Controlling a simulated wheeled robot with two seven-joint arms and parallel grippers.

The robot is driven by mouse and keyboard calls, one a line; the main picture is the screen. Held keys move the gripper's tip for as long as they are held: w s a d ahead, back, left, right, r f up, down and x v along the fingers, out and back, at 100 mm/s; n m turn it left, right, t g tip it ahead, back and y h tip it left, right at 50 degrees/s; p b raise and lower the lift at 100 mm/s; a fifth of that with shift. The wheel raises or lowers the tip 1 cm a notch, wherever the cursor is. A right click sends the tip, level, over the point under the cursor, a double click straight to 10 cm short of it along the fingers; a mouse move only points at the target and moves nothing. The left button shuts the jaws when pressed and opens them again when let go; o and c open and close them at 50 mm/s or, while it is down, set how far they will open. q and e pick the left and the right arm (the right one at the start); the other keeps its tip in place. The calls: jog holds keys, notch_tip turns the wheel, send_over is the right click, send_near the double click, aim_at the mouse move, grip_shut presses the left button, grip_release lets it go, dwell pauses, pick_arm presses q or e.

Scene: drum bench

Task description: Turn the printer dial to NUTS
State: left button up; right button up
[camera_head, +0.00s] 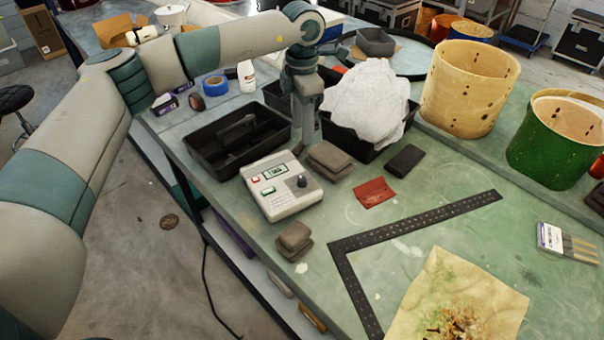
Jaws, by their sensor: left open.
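The label printer (290,205) is a light grey box on the bench, left of the picture's middle. Its dark dial (302,181) sits on the right part of its top. A small green display, a red button and a green button also show there. The dial's labels and pointer are too small to read. My left gripper (303,148) hangs pointing down, just behind the printer and apart from the dial. It is open and seems empty; its fingers are small and partly hard to make out. My right gripper is out of view.
A black tote (205,152) stands left behind the printer. A black bin with white cloth (368,92) stands behind right. Grey sponges (331,158), more sponges (294,238) and red cloth (374,192) lie close by. A metal square (420,222) lies right; drum shells (465,90) stand far right.

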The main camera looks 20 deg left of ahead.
aim_at(302, 179)
pick_arm(q)
jog(key=shift+f, duration=0.1)
notch_tip(302, 179, down, 16)
jog(key=p, duration=0.6)
jog(key=shift+p, duration=0.4)
jog(key=shift+f, duration=0.6)
grip_shut()
